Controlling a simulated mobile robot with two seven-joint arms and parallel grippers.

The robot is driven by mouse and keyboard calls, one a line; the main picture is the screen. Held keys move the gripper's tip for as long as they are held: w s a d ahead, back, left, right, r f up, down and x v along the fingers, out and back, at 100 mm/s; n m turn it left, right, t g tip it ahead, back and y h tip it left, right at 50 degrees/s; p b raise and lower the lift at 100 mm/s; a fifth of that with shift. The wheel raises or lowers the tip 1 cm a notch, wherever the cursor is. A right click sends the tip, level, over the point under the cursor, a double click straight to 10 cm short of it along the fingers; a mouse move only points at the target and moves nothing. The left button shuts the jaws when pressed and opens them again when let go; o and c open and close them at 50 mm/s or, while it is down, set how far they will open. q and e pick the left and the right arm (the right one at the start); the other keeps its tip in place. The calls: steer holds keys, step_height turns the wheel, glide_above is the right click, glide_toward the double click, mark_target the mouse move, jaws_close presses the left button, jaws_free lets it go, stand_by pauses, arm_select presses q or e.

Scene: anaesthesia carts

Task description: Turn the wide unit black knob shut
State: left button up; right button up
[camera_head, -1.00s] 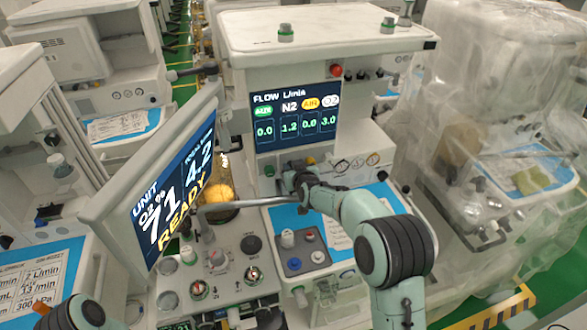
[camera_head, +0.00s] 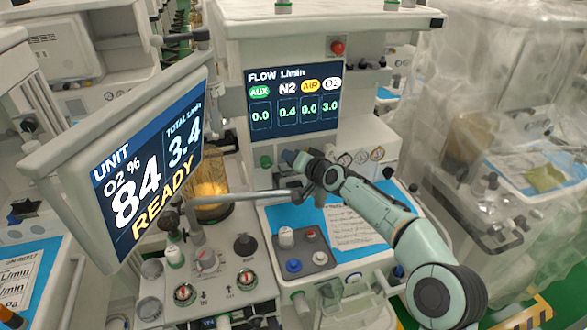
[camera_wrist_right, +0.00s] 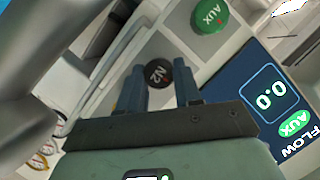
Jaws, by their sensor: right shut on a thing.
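The wide unit's black knob, marked N2 (camera_wrist_right: 157,73), sits between my finger pads in the right wrist view. My right gripper (camera_wrist_right: 159,82) is shut on it. In the head view my right gripper (camera_head: 293,159) is just under the flow screen (camera_head: 292,100) and covers the knob. The flow screen reads N2 0.4, AUX 0.0, AIR 0.0 and O2 3.0. The green AUX knob (camera_wrist_right: 209,16) is beside the black knob and free; it also shows left of my gripper in the head view (camera_head: 266,161). My left gripper is not in view.
A tilted monitor (camera_head: 140,170) stands at the left, reading O2 84 and total 3.4. A metal bar (camera_head: 235,198) runs close below my right gripper. A grey tray (camera_head: 322,259) with buttons is on the worktop. A plastic-draped cart (camera_head: 500,100) stands at the right.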

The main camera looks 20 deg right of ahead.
steer(key=shift+d+m+b, duration=0.1)
steer(key=shift+m+b, duration=0.2)
steer(key=shift+b, duration=0.15)
steer(key=shift+r, duration=0.1)
steer(key=o, duration=1)
steer(key=shift+o, duration=0.2)
